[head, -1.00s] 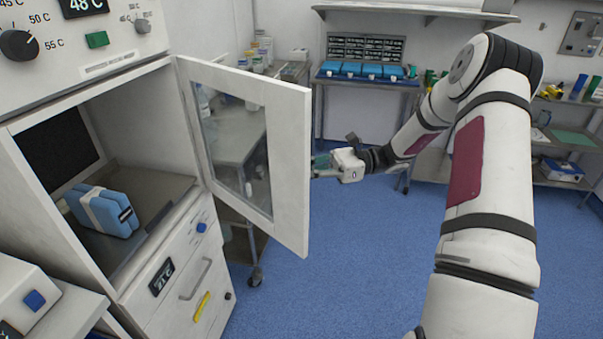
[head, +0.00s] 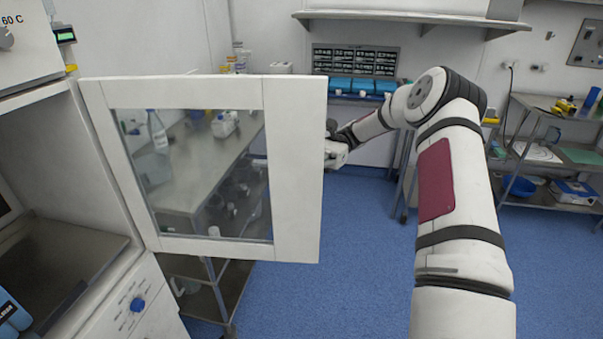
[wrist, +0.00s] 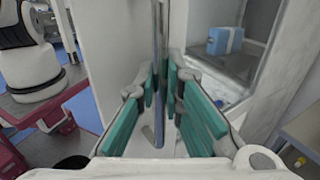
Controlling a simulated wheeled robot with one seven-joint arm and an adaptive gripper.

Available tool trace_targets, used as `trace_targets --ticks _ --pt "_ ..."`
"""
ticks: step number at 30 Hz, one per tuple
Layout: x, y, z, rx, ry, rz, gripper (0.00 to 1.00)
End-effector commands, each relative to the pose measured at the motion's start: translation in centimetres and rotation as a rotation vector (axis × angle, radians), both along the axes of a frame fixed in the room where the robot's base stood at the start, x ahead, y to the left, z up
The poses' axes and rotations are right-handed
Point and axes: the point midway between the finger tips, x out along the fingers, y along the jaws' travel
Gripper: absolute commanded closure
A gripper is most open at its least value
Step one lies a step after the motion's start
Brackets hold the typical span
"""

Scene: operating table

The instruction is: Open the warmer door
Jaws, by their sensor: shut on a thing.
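The warmer door (head: 297,175) is a white framed panel with a glass window, hinged at its left side and standing well open. The warmer (head: 60,160) is at the left edge of the head view, its cavity partly visible. My gripper (head: 338,150) is at the door's right edge, with its fingers mostly hidden behind it. In the wrist view, my gripper's green finger pads (wrist: 163,105) are closed around a thin vertical bar (wrist: 160,45), which appears to be the door handle.
A blue pack (wrist: 225,41) sits inside the warmer; its edge shows in the head view (head: 10,314). A metal cart (head: 232,295) stands behind the door. A side shelf unit (head: 560,180) is at the right. Blue floor (head: 355,270) is clear between.

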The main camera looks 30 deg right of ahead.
Motion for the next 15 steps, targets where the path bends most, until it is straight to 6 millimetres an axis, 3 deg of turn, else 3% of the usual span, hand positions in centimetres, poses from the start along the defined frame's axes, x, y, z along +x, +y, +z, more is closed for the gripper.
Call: trace_targets --ticks 13,14,15 --pt "-0.05 -0.14 -0.08 -0.003 0.002 0.008 1.0" --pt "-0.05 -0.14 -0.08 -0.003 0.002 0.008 0.85" --pt "-0.04 -0.13 -0.07 -0.003 0.002 0.007 0.76"
